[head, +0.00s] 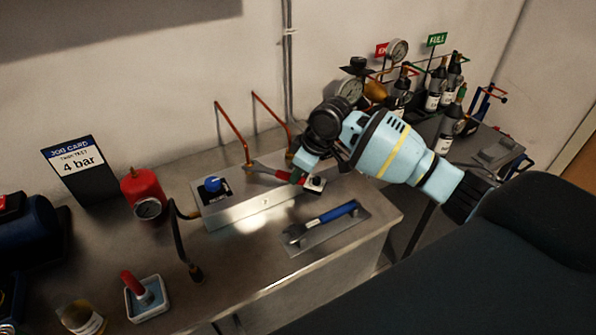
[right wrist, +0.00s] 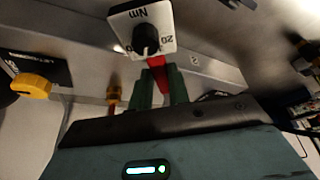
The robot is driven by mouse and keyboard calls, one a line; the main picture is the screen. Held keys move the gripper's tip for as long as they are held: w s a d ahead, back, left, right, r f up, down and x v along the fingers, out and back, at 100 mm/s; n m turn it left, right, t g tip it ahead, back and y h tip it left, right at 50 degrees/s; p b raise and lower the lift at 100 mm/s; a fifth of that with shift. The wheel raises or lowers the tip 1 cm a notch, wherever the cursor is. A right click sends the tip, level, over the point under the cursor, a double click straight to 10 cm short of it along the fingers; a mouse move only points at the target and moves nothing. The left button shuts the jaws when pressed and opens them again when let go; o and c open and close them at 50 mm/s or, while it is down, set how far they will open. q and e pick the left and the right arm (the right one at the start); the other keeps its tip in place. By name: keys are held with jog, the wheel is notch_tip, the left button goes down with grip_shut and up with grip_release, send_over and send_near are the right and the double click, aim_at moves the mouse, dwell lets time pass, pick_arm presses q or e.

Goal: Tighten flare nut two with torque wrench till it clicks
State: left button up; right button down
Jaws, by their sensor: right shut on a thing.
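The torque wrench (head: 283,174) has a red handle and a grey open jaw; its white dial block marked Nm (right wrist: 145,30) is at the handle's end. My right gripper (head: 298,174) is shut on the red handle (right wrist: 156,68), between its green fingers. The wrench lies level over the metal block (head: 240,207). Its jaw is at or very near the brass nut (head: 248,166) under the left copper pipe; I cannot tell whether it is seated. The right pipe's nut (head: 289,155) is partly behind my gripper. A figure 2 (right wrist: 195,60) shows in the right wrist view. My left gripper is out of view.
A blue-handled wrench (head: 328,219) lies on a flat plate in front of the block. A blue knob (head: 212,185), a dark hose (head: 178,235) and a red cylinder with gauge (head: 141,190) stand left. A job card (head: 75,165) reads 4 bar. Bottles crowd the back right.

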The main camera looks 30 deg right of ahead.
aim_at(315, 181)
jog(key=shift+s+a+f+m+h, duration=0.15)
jog(key=shift+s+a+m+h, duration=0.25)
jog(key=shift+s+a+m, duration=0.65)
dwell(1.4)
jog(key=shift+w+d+r+n+y, duration=0.2)
jog(key=shift+w+d+n+y, duration=0.1)
jog(key=shift+w+d+n, duration=0.55)
dwell(0.7)
jog(key=shift+s, duration=0.15)
jog(key=shift+s+d, duration=0.75)
jog(key=shift+s, duration=0.2)
jog(key=shift+s+d, duration=0.7)
jog(key=shift+s, duration=0.25)
jog(key=shift+r, duration=2.25)
jog(key=shift+s+f, duration=0.1)
